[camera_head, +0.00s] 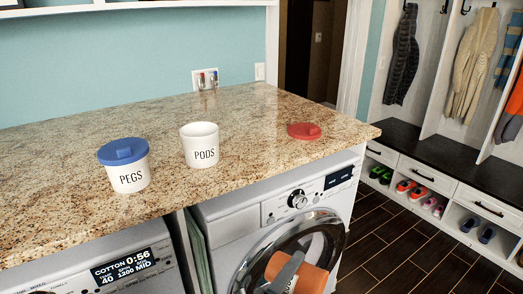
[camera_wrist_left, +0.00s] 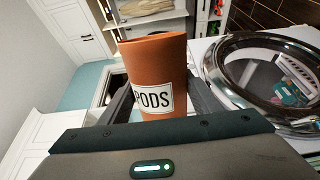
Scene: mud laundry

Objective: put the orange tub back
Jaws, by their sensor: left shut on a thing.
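The orange tub (camera_head: 312,278) is at the bottom of the head view, low in front of the washing machine's round door and below the counter. It also fills the middle of the left wrist view (camera_wrist_left: 156,65), with a white PODS label. My left gripper (camera_head: 285,268) is shut on the tub, with a finger on each side of it in the left wrist view (camera_wrist_left: 163,97). The tub looks tilted in the head view. Its inside is hidden. My right gripper is not in view.
On the granite counter (camera_head: 235,112) stand a white PODS tub (camera_head: 200,146) without a lid and a white PEGS tub (camera_head: 129,172) with a blue lid. A red lid (camera_head: 304,131) lies near the counter's right end. The washing machine's chrome door ring (camera_head: 335,222) is close beside the orange tub.

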